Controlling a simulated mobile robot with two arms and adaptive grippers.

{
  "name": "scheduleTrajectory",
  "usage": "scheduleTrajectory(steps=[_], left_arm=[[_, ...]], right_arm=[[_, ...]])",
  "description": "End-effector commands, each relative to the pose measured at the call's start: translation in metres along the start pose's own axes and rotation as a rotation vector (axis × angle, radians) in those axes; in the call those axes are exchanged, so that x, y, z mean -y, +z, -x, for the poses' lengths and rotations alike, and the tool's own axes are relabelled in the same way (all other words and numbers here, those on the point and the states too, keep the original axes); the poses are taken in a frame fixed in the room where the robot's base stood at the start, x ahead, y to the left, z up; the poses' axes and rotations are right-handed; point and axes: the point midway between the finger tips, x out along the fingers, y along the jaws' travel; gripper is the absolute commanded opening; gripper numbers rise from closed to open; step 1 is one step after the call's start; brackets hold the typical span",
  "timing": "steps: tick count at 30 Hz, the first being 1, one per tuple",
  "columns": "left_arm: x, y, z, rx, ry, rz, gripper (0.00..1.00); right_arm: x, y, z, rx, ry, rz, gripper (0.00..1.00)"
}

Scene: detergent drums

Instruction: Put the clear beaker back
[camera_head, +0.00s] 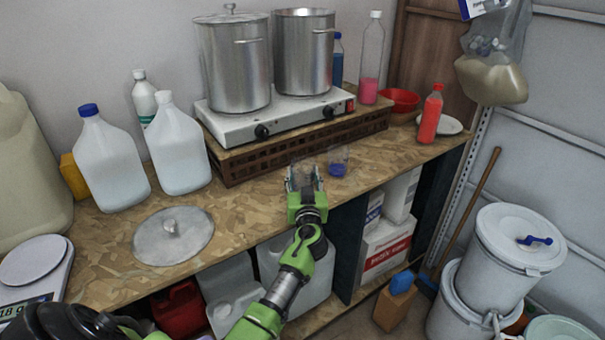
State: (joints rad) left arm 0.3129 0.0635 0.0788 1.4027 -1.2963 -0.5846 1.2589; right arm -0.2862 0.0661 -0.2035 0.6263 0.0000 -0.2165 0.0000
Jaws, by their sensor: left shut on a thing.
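My left gripper (305,176) is over the front part of the wooden worktop (245,215), with its fingers pointing away from me. It is shut on a small see-through thing that looks like the clear beaker (303,181), mostly hidden by the fingers. I cannot tell whether the beaker touches the worktop. A second small glass beaker with blue liquid (338,168) stands just right of the fingers, a small gap apart. My right gripper is not in view.
A hot plate (230,127) with two steel pots stands on a brown crate (240,165) behind. White jugs (178,150), a round metal lid (150,240) and a scale (35,265) are at left. A red bottle (430,115) is at right.

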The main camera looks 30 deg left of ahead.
Motion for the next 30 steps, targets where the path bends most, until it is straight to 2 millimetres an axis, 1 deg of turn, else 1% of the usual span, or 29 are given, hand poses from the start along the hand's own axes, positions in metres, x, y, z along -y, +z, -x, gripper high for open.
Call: scheduleTrajectory(steps=[1, 2, 3, 4, 5, 7, 11, 15, 18, 20, 23, 30], left_arm=[[0.000, 0.002, 0.000, -0.001, -0.001, 0.000, 0.17], [0.000, 0.003, 0.000, -0.001, -0.001, 0.000, 0.17], [0.000, 0.002, -0.001, -0.002, -0.001, 0.000, 0.48], [0.000, 0.001, -0.001, -0.002, -0.001, 0.000, 0.56], [0.000, 0.001, -0.001, -0.002, -0.001, 0.000, 0.60], [0.000, 0.001, -0.001, -0.002, -0.001, 0.000, 0.60], [0.000, 0.000, -0.001, -0.002, -0.001, 0.000, 0.60], [0.000, -0.001, -0.001, -0.003, 0.000, 0.000, 0.60], [0.001, -0.005, -0.001, -0.003, 0.000, 0.001, 0.60], [0.000, 0.000, 0.006, -0.001, 0.001, 0.001, 0.60], [0.000, 0.001, 0.022, -0.002, 0.001, 0.002, 0.60], [0.000, 0.002, 0.069, -0.001, 0.000, 0.004, 0.60]], right_arm=[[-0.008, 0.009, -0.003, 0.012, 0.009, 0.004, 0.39], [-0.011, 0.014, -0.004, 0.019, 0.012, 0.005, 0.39], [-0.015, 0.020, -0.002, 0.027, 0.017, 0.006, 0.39], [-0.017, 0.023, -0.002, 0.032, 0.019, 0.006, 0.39], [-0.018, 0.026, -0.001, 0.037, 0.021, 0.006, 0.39], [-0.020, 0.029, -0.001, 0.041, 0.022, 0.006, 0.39], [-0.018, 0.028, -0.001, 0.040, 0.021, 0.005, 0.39], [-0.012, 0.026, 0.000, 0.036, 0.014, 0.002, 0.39], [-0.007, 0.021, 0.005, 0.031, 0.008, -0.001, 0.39], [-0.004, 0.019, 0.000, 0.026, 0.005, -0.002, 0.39], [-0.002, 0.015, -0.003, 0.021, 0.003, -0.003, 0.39], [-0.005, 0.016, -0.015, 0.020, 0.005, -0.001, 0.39]])
